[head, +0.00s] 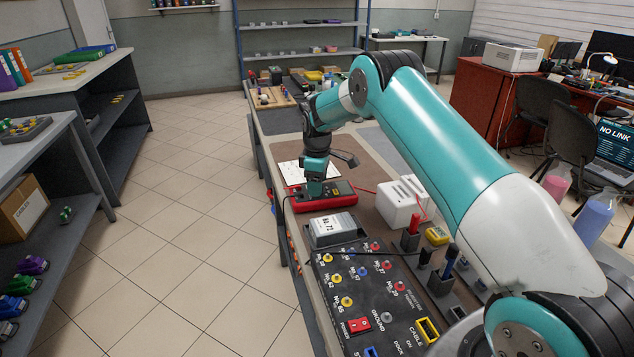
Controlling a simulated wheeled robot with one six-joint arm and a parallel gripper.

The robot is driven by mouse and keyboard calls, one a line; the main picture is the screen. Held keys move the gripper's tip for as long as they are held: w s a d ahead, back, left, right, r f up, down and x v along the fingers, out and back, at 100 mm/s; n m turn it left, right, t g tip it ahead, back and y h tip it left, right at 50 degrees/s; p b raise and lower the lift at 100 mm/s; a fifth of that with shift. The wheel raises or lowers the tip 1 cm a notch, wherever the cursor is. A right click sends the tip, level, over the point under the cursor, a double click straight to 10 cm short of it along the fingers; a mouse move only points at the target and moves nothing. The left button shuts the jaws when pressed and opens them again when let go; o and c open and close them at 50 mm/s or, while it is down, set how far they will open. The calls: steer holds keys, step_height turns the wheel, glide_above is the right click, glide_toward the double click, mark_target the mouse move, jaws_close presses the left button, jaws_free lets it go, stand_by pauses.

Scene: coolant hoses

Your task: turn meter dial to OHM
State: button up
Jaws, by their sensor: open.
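The meter (338,202) is a red-cased instrument lying on the workbench, with a dark face and what looks like a pale greenish display on its right part. My gripper (315,188) points down over the left-middle part of the meter, with its fingers at or just above the face. It is open. The meter's dial is hidden behind the fingers, so its setting and any contact cannot be told. The dial's markings, OHM among them, are too small to read.
A white box-like unit (401,203) stands right of the meter. A grey labelled box (333,230) stands in front of it. Nearer is a black panel (355,285) with several coloured sockets. A thin red lead runs near the meter. A white sheet (290,172) lies behind.

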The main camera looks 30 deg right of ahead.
steer(key=shift+f, duration=0.25)
steer(key=c, duration=0.9)
steer(key=shift+c, duration=0.2)
